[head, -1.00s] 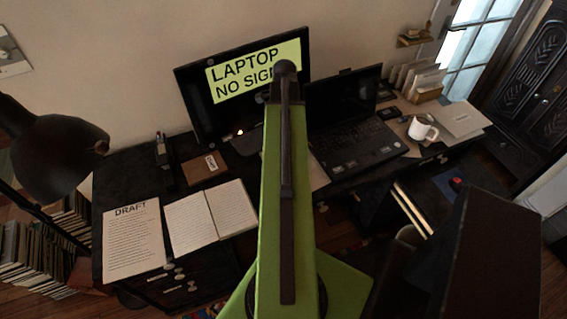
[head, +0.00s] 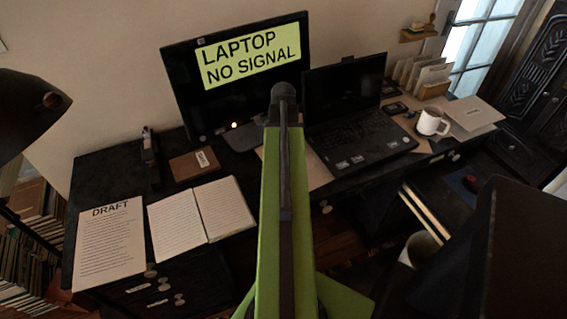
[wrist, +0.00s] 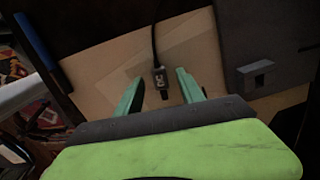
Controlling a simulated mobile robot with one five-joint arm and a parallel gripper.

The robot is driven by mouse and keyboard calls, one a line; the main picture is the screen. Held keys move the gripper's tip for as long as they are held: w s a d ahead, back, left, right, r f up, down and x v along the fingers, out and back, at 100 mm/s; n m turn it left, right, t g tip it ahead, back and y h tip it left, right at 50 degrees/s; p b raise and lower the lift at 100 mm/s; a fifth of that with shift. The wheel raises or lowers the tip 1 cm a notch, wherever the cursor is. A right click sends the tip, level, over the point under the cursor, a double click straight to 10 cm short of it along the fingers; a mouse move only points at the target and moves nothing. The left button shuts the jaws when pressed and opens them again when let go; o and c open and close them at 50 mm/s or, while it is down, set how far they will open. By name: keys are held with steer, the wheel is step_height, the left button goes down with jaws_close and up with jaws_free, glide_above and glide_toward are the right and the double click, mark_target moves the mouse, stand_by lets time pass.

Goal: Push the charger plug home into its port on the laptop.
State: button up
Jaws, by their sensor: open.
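The black laptop (head: 352,142) stands open on the desk, right of my arm in the head view. The charger plug (wrist: 158,78), dark with a pale marking, lies on tan sheets at the end of a black cable in the wrist view. My gripper (wrist: 159,84) is open, with one green finger on each side of the plug and a gap on both sides. A dark slab, seemingly the laptop's side (wrist: 262,35), is to the right, with a grey socket-like block (wrist: 257,79) at its edge. In the head view my arm hides the gripper and plug.
A monitor (head: 180,75) reading "LAPTOP NO SIGNAL" stands behind. A white mug (head: 432,122) is right of the laptop. An open notebook (head: 202,212) and a draft sheet (head: 110,245) lie left. A blue stick-like object (wrist: 38,42) lies at the wrist view's upper left.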

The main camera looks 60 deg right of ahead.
steer(key=shift+f, duration=0.25)
steer(key=shift+c, duration=0.2)
jaws_close()
steer(key=shift+r+p, duration=0.1)
steer(key=shift+p, duration=0.2)
